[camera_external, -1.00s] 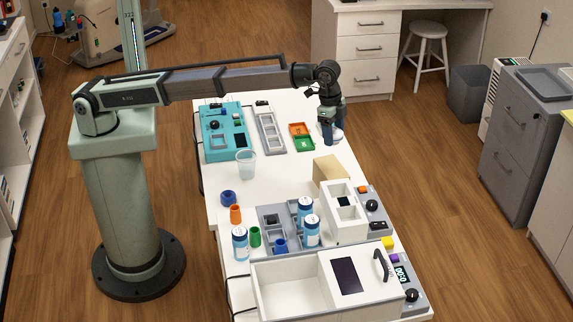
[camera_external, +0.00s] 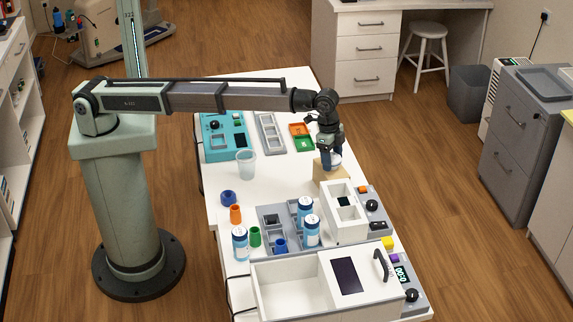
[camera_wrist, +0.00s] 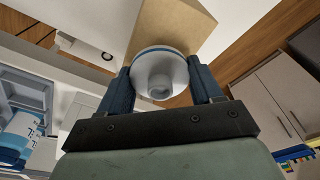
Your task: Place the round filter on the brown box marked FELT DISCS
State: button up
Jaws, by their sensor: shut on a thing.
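My gripper (camera_external: 331,160) is shut on the round filter (camera_external: 336,159), a white round piece with a dark blue band. In the wrist view the filter (camera_wrist: 160,72) sits between the two blue fingers of my gripper (camera_wrist: 160,84). The brown box (camera_external: 327,175) stands on the white table directly below the filter in the external view. In the wrist view the box (camera_wrist: 190,22) shows behind the filter. I cannot tell whether the filter touches the box. No marking is readable on the box.
A white device with square wells (camera_external: 346,222) stands just in front of the box. Blue-labelled bottles (camera_external: 312,232) stand in and beside a grey tray (camera_external: 270,219). A clear cup (camera_external: 246,165) stands to the left. The table between cup and box is clear.

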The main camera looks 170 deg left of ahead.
jog(key=shift+f, duration=0.15)
jog(key=o, duration=1.1)
jog(key=shift+r, duration=0.2)
jog(key=r, duration=0.4)
jog(key=s+d+r, duration=0.1)
jog(key=r, duration=0.7)
jog(key=shift+s+d, duration=0.15)
